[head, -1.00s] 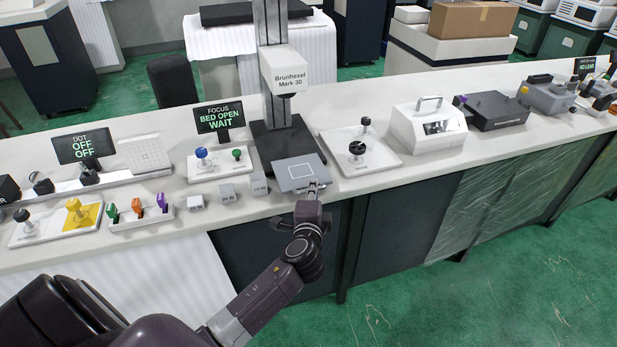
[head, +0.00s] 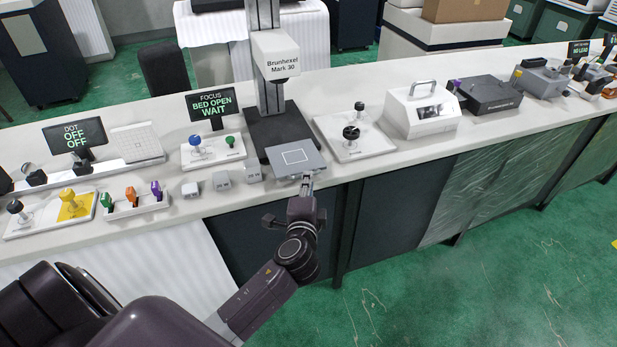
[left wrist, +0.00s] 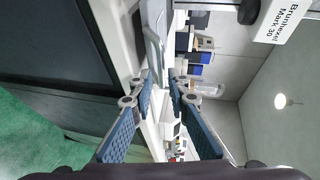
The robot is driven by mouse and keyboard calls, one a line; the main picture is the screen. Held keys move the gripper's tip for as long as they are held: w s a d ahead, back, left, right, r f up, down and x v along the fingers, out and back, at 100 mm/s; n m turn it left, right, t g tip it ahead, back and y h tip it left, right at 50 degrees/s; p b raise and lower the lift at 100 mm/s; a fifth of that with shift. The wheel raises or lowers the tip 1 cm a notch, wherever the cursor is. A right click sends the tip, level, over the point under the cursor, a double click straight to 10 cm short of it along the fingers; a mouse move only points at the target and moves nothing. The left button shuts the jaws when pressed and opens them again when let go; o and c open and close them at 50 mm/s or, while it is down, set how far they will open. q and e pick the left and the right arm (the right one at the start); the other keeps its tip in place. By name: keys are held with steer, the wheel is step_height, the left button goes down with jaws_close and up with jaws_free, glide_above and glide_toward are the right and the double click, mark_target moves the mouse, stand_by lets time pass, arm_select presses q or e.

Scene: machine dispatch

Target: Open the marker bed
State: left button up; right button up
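The marker, labelled Brunhexel Mark 30 (head: 275,58), stands on the counter with a dark base. Its bed, a flat grey plate with a white square outline (head: 282,168), sticks out in front of the base towards the counter's front edge. The display (head: 212,106) beside it reads FOCUS, BED OPEN, WAIT. My left gripper (head: 307,182) is at the front edge of the bed, near its right corner. In the left wrist view its two blue-padded fingers (left wrist: 161,82) stand apart, with the grey bed edge (left wrist: 153,42) just ahead. Contact is unclear. My right gripper is not visible.
Small grey blocks (head: 222,181) sit left of the bed. A panel with blue and green knobs (head: 213,151) is behind them. A white board with black knobs (head: 354,137) stands to the right. The counter's dark front (head: 392,210) drops just below the gripper.

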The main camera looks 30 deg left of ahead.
arm_select(q)
steer(key=v, duration=0.8)
steer(key=shift+s, duration=0.25)
steer(key=s+d+f+g+h, duration=0.2)
steer(key=s+f, duration=0.1)
steer(key=f, duration=0.8)
steer(key=s+d+f+n+g+h, duration=0.1)
steer(key=s+f+g, duration=0.15)
steer(key=f, duration=0.95)
steer(key=s+d+f+g+h, duration=0.2)
steer(key=s+f, duration=0.2)
steer(key=f, duration=0.7)
steer(key=s+f+n+g, duration=0.2)
steer(key=s+f, duration=0.5)
steer(key=s, duration=0.4)
steer(key=s+f+n+g+h, duration=0.1)
steer(key=s+f+n+g, duration=0.1)
steer(key=s+f, duration=0.5)
steer(key=s+f+n+g+h, duration=0.1)
steer(key=s+f+n, duration=0.3)
steer(key=s, duration=1.1)
step_height(320, 180, down, 3)
steer(key=shift+s+f+g, duration=0.15)
steer(key=shift+f+g, duration=0.05)
steer(key=shift+g, duration=0.55)
